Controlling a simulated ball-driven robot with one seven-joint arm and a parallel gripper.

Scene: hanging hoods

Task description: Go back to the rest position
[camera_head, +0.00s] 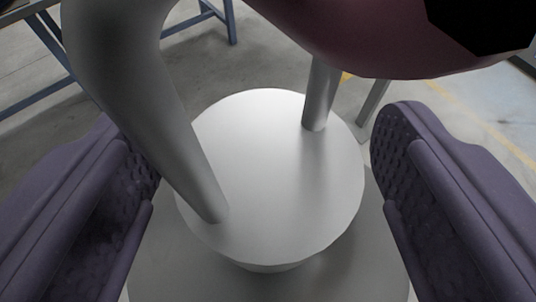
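My gripper (266,172) shows as two purple textured fingers, one at the left edge and one at the right. They are wide apart, and I see nothing held between them. The tube and a thinner grey post (320,95) meet the disc in the picture. These may be parts of my own body.
A large maroon rounded body (370,40) with a black face (485,22) fills the top right, close to the camera. Blue metal frame legs (230,22) stand at the upper left. The grey floor (265,65) with a yellow line (500,140) shows around them.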

